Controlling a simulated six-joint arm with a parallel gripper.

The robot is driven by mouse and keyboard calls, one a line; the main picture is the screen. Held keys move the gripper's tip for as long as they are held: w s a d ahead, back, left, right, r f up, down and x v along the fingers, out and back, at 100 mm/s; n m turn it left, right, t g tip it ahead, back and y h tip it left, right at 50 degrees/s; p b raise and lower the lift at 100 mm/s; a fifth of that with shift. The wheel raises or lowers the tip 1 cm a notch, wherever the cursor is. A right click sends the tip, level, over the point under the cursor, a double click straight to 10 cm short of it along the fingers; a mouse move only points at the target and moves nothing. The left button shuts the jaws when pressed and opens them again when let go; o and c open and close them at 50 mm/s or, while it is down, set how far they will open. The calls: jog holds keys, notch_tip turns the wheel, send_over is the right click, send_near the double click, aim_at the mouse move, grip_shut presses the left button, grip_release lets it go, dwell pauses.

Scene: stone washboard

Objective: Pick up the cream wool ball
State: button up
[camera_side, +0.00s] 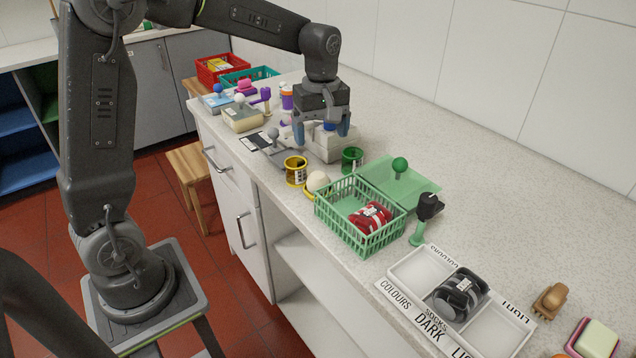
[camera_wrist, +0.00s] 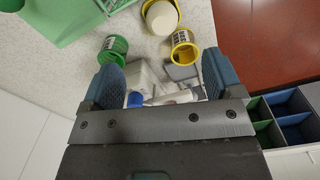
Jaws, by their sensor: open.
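My gripper (camera_side: 320,133) is open, pointing down, farther along the counter than the ball and above a white block (camera_side: 326,146). In the wrist view my gripper (camera_wrist: 163,78) has its blue fingers spread, with a white item with a blue cap (camera_wrist: 137,99) seen between them.
A green tub (camera_side: 352,159) stands right of the yellow one. The green basket holds a red bundle (camera_side: 371,217). A green tray with a knob (camera_side: 400,170) and a dark-headed brush (camera_side: 426,216) are near. A labelled sorting tray (camera_side: 412,266) lies in front. The counter's wall side is clear.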

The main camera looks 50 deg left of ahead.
aim_at(319, 175)
notch_tip(319, 175, down, 8)
jog(key=shift+a+f, duration=0.2)
jog(key=shift+f, duration=1.2)
jog(key=shift+a+f, duration=0.15)
jog(key=shift+f, duration=1.2)
jog(key=c, duration=1)
